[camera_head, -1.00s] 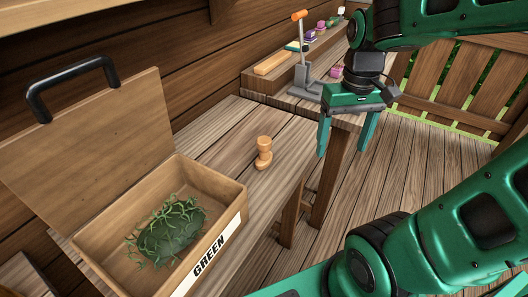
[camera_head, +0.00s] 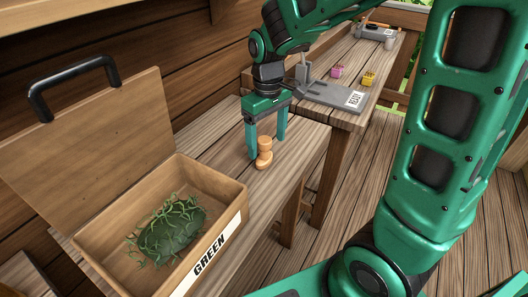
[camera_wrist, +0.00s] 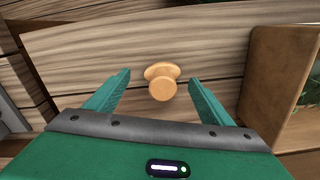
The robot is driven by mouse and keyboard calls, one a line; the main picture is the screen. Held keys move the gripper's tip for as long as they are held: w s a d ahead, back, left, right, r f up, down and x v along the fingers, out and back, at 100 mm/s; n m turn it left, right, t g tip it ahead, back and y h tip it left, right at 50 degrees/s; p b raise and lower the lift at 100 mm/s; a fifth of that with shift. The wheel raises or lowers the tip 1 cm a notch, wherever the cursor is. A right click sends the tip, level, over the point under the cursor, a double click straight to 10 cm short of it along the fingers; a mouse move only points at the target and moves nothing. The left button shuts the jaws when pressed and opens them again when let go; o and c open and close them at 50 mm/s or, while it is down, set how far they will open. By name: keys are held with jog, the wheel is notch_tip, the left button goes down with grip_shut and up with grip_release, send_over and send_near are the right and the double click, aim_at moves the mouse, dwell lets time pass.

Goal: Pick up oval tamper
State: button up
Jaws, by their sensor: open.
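The oval tamper (camera_head: 264,154) is a small light-wood piece with a narrow waist. It stands upright on the wooden bench, right of the open box. My gripper (camera_head: 266,150) points down at the tamper, with its two green fingers spread. In the head view the fingers appear just behind and beside the tamper. In the wrist view the tamper (camera_wrist: 162,80) shows between and slightly beyond the open fingertips (camera_wrist: 160,82), with clear space on both sides. I see no contact.
An open wooden box (camera_head: 238,191) labelled GREEN stands at the left with a green leafy clump (camera_head: 168,233) inside. Behind is another bench with a grey plate (camera_head: 330,95) marked READY and small purple and yellow pieces. The bench around the tamper is clear.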

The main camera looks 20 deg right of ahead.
aim_at(264, 152)
jog(key=shift+w+a+f, duration=0.15)
jog(key=shift+f, duration=1.15)
jog(key=shift+w+a+f, duration=0.1)
jog(key=shift+a+f, duration=0.05)
jog(key=shift+f, duration=1.15)
jog(key=c, duration=1.6)
jog(key=shift+r, duration=0.1)
jog(key=shift+w+r, duration=0.1)
jog(key=shift+r, duration=0.4)
jog(key=r, duration=0.2)
jog(key=a+r, duration=0.1)
jog(key=r, duration=0.1)
jog(key=shift+a, duration=0.2)
jog(key=a+r, duration=0.2)
jog(key=a, duration=0.1)
jog(key=a+r, duration=0.2)
jog(key=a, duration=0.2)
jog(key=a+r, duration=0.2)
jog(key=a, duration=0.1)
jog(key=shift+a, duration=0.15)
